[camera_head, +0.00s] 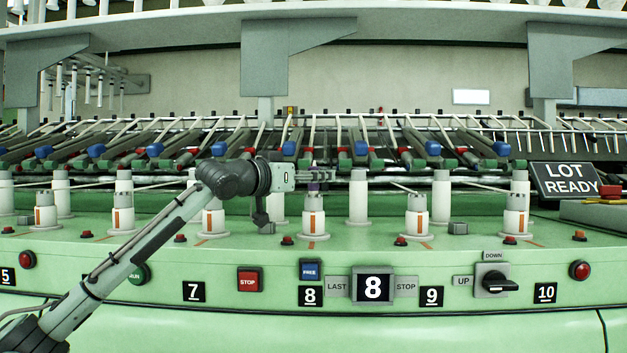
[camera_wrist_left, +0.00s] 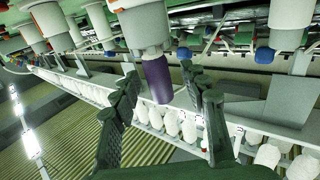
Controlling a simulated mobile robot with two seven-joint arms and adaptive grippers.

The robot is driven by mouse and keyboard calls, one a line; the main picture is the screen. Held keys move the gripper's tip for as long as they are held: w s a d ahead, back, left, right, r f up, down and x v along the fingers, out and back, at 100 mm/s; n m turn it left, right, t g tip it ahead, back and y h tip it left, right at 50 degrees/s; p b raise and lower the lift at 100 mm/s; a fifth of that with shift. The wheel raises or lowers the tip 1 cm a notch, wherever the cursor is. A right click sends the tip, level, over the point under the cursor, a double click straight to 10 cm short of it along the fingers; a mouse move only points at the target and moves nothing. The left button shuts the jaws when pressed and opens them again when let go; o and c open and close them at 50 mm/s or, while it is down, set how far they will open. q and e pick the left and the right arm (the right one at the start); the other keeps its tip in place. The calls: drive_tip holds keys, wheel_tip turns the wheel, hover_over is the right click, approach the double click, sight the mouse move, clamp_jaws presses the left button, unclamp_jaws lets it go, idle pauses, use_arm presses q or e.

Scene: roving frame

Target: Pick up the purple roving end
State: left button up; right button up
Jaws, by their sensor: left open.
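The purple roving end (camera_wrist_left: 157,80) is a short, dark purple cylinder coming out of a white holder (camera_wrist_left: 140,25) in the left wrist view. In the head view only a bit of purple (camera_head: 314,187) shows, on top of the white spindle (camera_head: 313,215) above label 8. My right gripper is not in view.
White spindles stand close on both sides, such as one at the left (camera_head: 212,215) and one at the right (camera_head: 416,217). A rail of rollers (camera_head: 290,150) runs behind. A green panel with a red stop button (camera_head: 250,280) and a black knob (camera_head: 495,281) lies in front.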

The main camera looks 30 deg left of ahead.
use_arm(q)
drive_tip(key=shift+c, duration=0.3)
clamp_jaws()
drive_tip(key=shift+r, duration=0.45)
drive_tip(key=r, duration=0.3)
drive_tip(key=shift+s+a+r+p, duration=0.2)
drive_tip(key=shift+s+r+p, duration=0.1)
drive_tip(key=shift+r+p, duration=0.1)
drive_tip(key=s+a+r, duration=0.6)
drive_tip(key=s, duration=0.3)
drive_tip(key=shift+s+r+b, duration=0.15)
drive_tip(key=shift+s+b, duration=0.05)
drive_tip(key=shift+b, duration=0.1)
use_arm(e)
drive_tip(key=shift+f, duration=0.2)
